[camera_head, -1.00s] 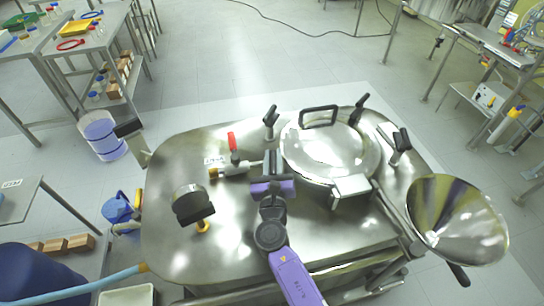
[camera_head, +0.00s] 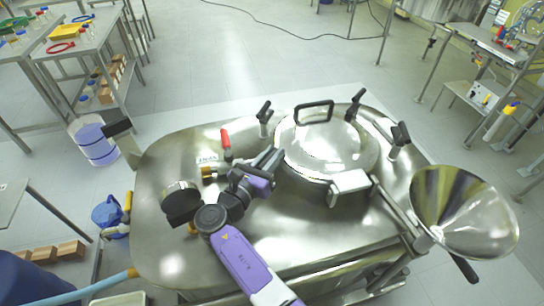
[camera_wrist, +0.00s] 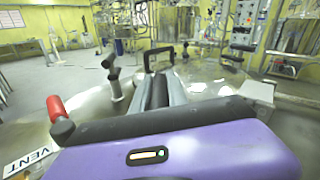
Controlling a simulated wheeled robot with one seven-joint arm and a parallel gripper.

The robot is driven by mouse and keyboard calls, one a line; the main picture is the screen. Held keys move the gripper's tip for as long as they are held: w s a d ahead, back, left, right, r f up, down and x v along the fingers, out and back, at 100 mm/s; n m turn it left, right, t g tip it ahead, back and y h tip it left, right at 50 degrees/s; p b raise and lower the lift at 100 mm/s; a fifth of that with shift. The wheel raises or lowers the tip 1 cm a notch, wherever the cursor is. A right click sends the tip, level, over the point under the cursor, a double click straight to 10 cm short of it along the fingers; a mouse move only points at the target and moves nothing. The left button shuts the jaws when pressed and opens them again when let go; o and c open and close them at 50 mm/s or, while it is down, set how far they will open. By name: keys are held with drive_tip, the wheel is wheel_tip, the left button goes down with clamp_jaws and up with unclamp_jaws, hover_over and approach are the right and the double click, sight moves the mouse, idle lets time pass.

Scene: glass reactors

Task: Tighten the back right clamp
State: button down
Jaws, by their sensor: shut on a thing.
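My gripper (camera_head: 270,158) is at the left edge of the steel reactor's round lid (camera_head: 322,152). Its grey fingers (camera_wrist: 158,92) are shut, with a dark piece between them that looks like a clamp's black handle; the clamp's lower part is hidden. Three other black-handled clamps stand upright around the lid: one behind left (camera_head: 264,117), one behind right (camera_head: 355,104) and one at the right (camera_head: 399,139). The behind-left clamp also shows in the wrist view (camera_wrist: 112,75). The task's words could fit more than one clamp; I cannot tell which is meant.
A red-handled vent valve (camera_head: 226,145) stands close behind left of my gripper. A black lid handle (camera_head: 314,110) arches over the lid. A hinge block (camera_head: 349,182) and a steel funnel (camera_head: 462,215) are at the right. A dark round fitting (camera_head: 181,203) is at the left.

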idle(0.3)
drive_tip(key=c, duration=1.3)
unclamp_jaws()
drive_tip(key=shift+s, duration=0.1)
drive_tip(key=v, duration=0.7)
drive_tip(key=shift+s+a, duration=0.2)
